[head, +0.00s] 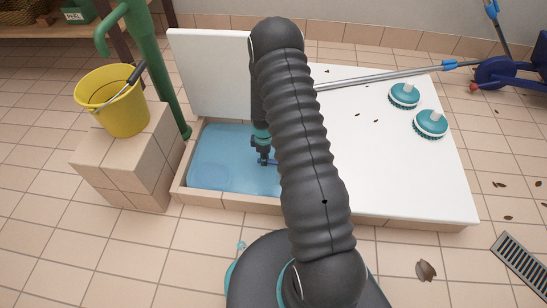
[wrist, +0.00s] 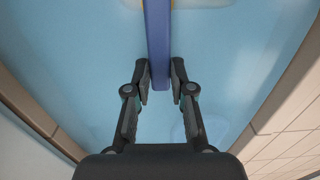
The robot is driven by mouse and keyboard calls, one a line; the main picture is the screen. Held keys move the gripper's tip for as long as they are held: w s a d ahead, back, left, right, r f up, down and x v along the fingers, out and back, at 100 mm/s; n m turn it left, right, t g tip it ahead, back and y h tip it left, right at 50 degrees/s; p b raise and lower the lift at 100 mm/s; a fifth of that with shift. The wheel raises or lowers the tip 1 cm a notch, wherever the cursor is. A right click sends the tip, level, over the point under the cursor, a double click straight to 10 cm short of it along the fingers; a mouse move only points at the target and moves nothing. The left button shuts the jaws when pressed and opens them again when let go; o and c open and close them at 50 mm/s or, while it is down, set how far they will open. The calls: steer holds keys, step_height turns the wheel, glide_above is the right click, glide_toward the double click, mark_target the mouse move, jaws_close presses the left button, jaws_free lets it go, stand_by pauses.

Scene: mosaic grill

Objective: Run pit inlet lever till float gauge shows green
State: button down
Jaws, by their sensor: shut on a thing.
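The blue lever bar (wrist: 157,40) runs down from the top edge of the wrist view, between my gripper's fingers. My gripper (wrist: 160,78) is shut on its near end. In the head view my gripper (head: 264,156) is low over the pit, with a short piece of the blue lever (head: 271,162) showing beside it. The pit (head: 215,165) holds pale blue water inside a tiled rim. A bit of yellow (wrist: 131,3) shows beside the lever at the top of the wrist view; I cannot tell what it belongs to. No float gauge can be made out, and my arm hides part of the pit.
A yellow bucket (head: 118,103) stands on a tiled block (head: 130,160) left of the pit, near a green post (head: 165,70). A white board covers the pit's right side, with two teal brushes (head: 404,95) (head: 430,123) and a long pole (head: 385,77). A floor grate (head: 522,264) lies at right.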

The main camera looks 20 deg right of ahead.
stand_by(0.5)
steer(key=c, duration=1)
jaws_free()
steer(key=shift+d, duration=0.1)
step_height(320, 180, up, 12)
